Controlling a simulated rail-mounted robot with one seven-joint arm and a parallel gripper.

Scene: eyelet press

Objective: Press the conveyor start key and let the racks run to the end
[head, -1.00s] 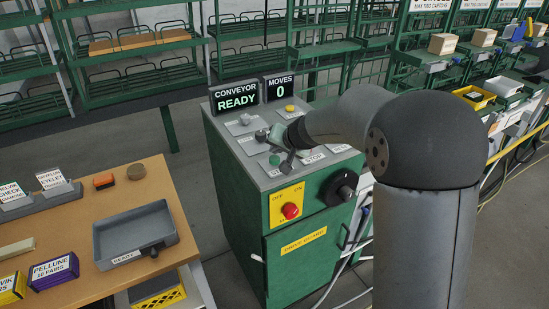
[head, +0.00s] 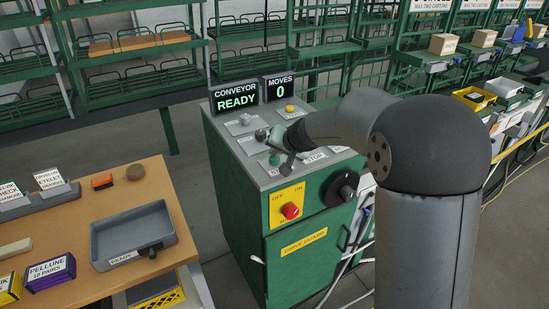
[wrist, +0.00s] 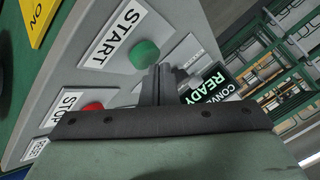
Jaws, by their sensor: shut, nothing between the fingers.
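The conveyor control cabinet (head: 285,240) is green with a grey sloped top, and its display (head: 236,100) reads CONVEYOR READY. A second display (head: 280,87) reads MOVES 0. In the wrist view the green start key (wrist: 145,54) sits beside a START label (wrist: 113,35). The red stop key (wrist: 92,107) is partly hidden behind my gripper, by a STOP label (wrist: 62,112). My gripper (wrist: 166,70) is shut and empty, its fingertips close to the start key's edge. I cannot tell whether they touch. In the head view my gripper (head: 276,142) is over the panel.
A yellow plate with a red knob (head: 290,211) and a black dial (head: 346,187) are on the cabinet front. A wooden table (head: 150,185) with a grey tray (head: 133,236) stands left. Green racks (head: 130,60) stand behind, with open floor between.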

